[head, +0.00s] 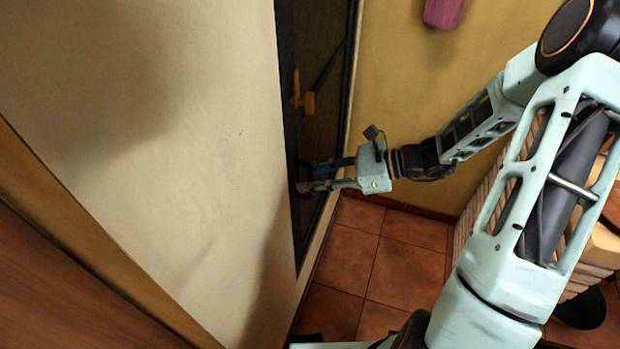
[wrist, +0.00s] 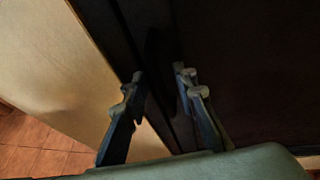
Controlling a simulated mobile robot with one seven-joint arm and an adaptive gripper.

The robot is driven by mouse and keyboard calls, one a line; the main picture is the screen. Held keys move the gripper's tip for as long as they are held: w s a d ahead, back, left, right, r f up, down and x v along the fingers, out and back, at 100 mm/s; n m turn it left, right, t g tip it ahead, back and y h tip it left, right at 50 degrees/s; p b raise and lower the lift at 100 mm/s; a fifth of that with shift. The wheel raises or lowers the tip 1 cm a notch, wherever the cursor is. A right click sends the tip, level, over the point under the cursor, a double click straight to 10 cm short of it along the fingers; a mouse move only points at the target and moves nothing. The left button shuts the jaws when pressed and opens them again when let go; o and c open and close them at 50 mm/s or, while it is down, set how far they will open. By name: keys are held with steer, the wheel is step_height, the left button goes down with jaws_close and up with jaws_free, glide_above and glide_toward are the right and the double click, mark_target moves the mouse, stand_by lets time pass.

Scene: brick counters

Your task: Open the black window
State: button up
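The black window (head: 322,45) is a tall dark-framed panel set in the pale wall, in the upper middle of the head view. I cannot tell whether the fingers touch the frame.
A pale wall (head: 190,130) lies left of the window and a yellow wall (head: 400,90) right of it. A pink object (head: 443,12) hangs on the yellow wall. The tiled floor (head: 350,262) below is mostly clear. A slatted stack (head: 480,205) stands at the right.

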steer(key=shift+a, duration=0.15)
steer(key=shift+c, duration=0.7)
jaws_close()
